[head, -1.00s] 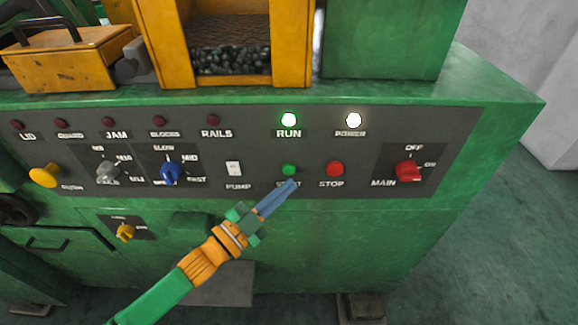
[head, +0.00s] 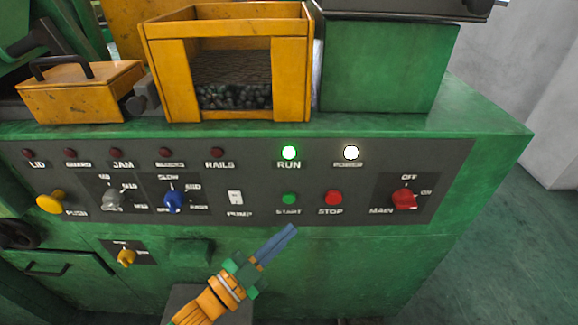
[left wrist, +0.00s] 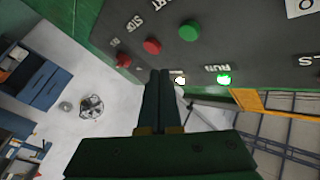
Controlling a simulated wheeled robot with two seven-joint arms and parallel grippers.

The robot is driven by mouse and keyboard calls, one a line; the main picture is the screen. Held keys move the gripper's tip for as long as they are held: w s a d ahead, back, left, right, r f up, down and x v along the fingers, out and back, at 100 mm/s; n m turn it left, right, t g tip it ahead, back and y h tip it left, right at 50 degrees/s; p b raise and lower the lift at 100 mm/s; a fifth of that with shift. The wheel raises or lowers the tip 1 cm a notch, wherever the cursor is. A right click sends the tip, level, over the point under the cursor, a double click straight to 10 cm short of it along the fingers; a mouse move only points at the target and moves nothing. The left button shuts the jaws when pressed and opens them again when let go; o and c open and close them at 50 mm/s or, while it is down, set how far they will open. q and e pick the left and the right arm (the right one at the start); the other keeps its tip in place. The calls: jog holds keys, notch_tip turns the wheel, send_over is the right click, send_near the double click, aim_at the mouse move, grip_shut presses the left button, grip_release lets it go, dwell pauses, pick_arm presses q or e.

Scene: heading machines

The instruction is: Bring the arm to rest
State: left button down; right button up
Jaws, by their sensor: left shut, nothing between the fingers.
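My left gripper (head: 291,229) is shut and empty. In the head view its fingertips are below the START button, in front of the lower edge of the control panel. In the left wrist view the shut fingers (left wrist: 160,75) point toward the panel. The green START button (head: 289,199) and red STOP button (head: 333,198) are uncovered. The green RUN lamp (head: 289,153) and white POWER lamp (head: 351,153) are lit. The red MAIN switch (head: 404,199) is at the panel's right. My right gripper is not in view.
The green machine (head: 360,270) fills the front. On its top stand a yellow bin (head: 291,75) with dark parts and a yellow box (head: 85,97) with a handle. A yellow knob (head: 126,258) sticks out lower left. Free floor (head: 500,250) lies to the right.

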pick_arm(q)
jog(key=s+a+f+n+g+y, duration=0.1)
jog(key=a+f+n+y, duration=0.25)
jog(key=f, duration=0.55)
jog(key=s+a+f+n+g+y, duration=0.1)
jog(key=a+f+n+y, duration=0.15)
jog(key=a+f, duration=0.45)
jog(key=s+a+f+n+g+y, duration=0.1)
jog(key=a+f+n+y, duration=0.2)
jog(key=f, duration=0.8)
jog(key=s+a+f+n+g+y, duration=0.1)
jog(key=s+f+g, duration=0.2)
jog(key=s, duration=0.7)
jog(key=s+a+f+n+g+y, duration=0.2)
jog(key=s+f+g, duration=0.1)
jog(key=s+f, duration=0.4)
jog(key=s+a+f+n+g+y, duration=0.1)
jog(key=s+f, duration=0.4)
jog(key=s, duration=0.8)
jog(key=n+g, duration=0.1)
jog(key=g, duration=0.1)
jog(key=shift+a+f+g+y, duration=0.15)
jog(key=shift+f+g+y, duration=0.25)
jog(key=shift+w, duration=0.1)
